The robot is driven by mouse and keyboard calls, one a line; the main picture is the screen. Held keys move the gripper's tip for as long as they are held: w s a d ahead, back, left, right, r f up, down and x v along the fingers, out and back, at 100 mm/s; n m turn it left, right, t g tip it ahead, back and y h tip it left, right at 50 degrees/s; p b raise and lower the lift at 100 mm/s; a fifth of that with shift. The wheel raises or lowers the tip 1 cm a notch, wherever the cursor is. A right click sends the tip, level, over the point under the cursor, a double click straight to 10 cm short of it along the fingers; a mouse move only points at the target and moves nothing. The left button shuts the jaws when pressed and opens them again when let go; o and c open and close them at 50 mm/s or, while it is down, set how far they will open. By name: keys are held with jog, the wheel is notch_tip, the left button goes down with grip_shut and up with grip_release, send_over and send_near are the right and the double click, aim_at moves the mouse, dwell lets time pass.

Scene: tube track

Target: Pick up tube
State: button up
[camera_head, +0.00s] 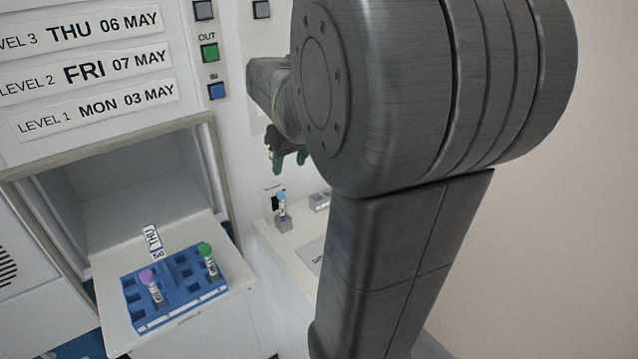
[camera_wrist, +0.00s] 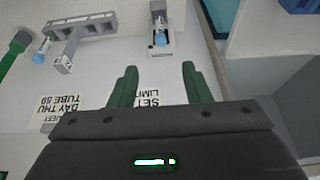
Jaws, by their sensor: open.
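A tube with a light blue cap (camera_head: 281,197) stands in a small grey holder (camera_head: 284,223) on the white counter, below my gripper (camera_head: 287,160) in the head view. In the wrist view a blue-capped tube (camera_wrist: 160,37) sits in a grey holder (camera_wrist: 161,51), just beyond my green fingertips (camera_wrist: 158,68) and roughly in line with the gap between them. The fingers are apart with nothing between them. A purple-capped tube (camera_head: 153,289) and a green-capped tube (camera_head: 209,262) stand in a blue rack (camera_head: 180,322).
The rack rests on a pulled-out tray (camera_head: 190,338) before an open compartment (camera_head: 120,190). In the wrist view a grey bracket (camera_wrist: 90,27) stands left, with another blue-capped tube (camera_wrist: 42,50) beside it. Printed labels (camera_wrist: 62,108) lie on the counter. A button panel (camera_head: 210,52) is on the wall.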

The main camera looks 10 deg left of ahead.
aim_at(281, 193)
jog(key=p+x, duration=0.1)
jog(key=x, duration=1.2)
jog(key=shift+w+a+f, duration=0.15)
jog(key=shift+a+f, duration=0.1)
jog(key=shift+a, duration=0.05)
jog(key=c, duration=0.9)
notch_tip(281, 193, up, 18)
jog(key=shift+r, duration=0.1)
jog(key=shift+d, duration=0.15)
dwell(0.3)
